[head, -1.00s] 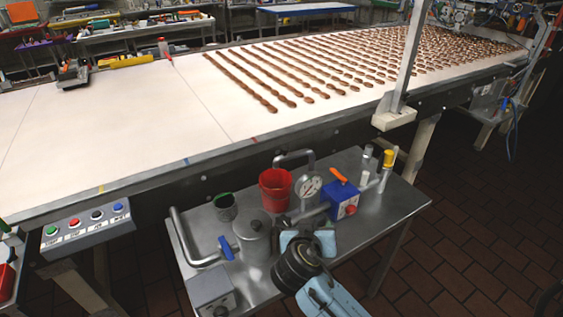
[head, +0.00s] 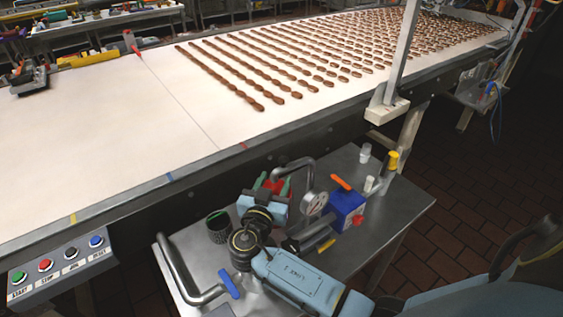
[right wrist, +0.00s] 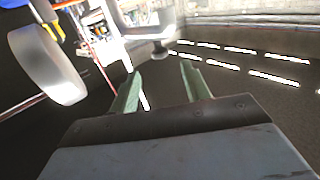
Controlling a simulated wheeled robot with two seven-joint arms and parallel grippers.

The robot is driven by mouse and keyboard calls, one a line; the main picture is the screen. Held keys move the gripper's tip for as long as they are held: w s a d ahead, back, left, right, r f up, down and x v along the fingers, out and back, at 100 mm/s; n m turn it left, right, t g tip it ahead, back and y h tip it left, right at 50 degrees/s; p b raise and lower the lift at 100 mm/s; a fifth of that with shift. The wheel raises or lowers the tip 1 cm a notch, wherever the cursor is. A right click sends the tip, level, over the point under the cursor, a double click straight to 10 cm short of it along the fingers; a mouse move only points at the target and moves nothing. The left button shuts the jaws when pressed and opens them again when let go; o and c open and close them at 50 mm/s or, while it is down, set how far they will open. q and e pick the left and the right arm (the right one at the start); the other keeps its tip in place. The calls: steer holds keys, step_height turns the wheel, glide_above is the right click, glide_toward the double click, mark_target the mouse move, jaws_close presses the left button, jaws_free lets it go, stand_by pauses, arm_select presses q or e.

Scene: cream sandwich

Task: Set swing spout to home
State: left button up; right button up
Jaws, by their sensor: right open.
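A grey arched pipe (head: 292,166), which looks like the swing spout, stands at the back of the metal table, beside a round gauge (head: 313,203). My right gripper (head: 272,184) is open, with green fingers pointing away toward the arch and a red cup (head: 273,188). The cup is mostly hidden behind the fingers. In the right wrist view the two open fingers (right wrist: 166,90) have nothing between them; a silver pipe piece (right wrist: 150,20) with a dark knob shows just beyond their tips. My left gripper is not in view.
The conveyor (head: 130,120) edge runs behind the table.

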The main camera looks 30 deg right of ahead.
mark_target(282, 162)
steer(key=x, duration=0.3)
steer(key=p+x, duration=0.1)
steer(key=x, duration=0.2)
steer(key=shift+w+d+r, duration=0.2)
steer(key=shift+d, duration=0.05)
steer(key=shift+w+d, duration=0.25)
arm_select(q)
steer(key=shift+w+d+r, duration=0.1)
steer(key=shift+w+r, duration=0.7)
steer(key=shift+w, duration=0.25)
arm_select(e)
jaws_close()
